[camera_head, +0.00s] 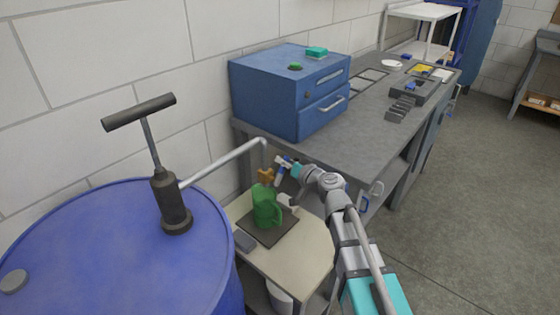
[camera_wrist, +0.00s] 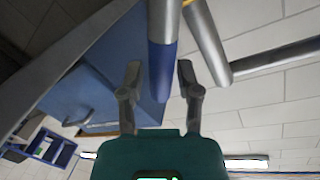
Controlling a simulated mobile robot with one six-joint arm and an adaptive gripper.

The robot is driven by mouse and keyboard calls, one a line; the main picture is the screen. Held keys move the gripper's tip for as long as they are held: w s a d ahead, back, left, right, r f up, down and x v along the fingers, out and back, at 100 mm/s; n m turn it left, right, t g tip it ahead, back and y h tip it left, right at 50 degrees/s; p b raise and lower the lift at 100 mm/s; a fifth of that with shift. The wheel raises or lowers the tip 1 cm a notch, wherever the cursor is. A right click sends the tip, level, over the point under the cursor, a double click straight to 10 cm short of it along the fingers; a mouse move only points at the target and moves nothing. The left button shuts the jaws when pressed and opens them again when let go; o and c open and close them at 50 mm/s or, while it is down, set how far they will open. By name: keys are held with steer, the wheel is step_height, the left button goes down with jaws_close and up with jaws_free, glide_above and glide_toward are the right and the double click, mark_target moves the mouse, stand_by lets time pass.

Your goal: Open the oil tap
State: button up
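The brass-coloured oil tap (camera_head: 266,176) hangs at the end of the bent grey pipe (camera_head: 225,163) from the hand pump (camera_head: 172,200). A green jug (camera_head: 265,208) stands upright below it on a dark mat. My gripper (camera_head: 282,166) is just right of the tap, small and partly unclear in the head view. In the wrist view my gripper (camera_wrist: 161,85) has its two fingers apart. A grey rod with a blue sleeve (camera_wrist: 163,60), apparently the tap's lever, reaches between them. Narrow gaps seem to show beside the sleeve; contact cannot be told.
The pump stands on a blue drum (camera_head: 95,250) at the left. A dark grey item (camera_head: 244,241) lies on the small pale table (camera_head: 290,255). A blue drawer cabinet (camera_head: 265,95) stands on the grey workbench (camera_head: 350,130) behind. Open floor lies at the right.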

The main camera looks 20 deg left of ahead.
steer(key=shift+o, duration=0.4)
steer(key=shift+s+a, duration=0.15)
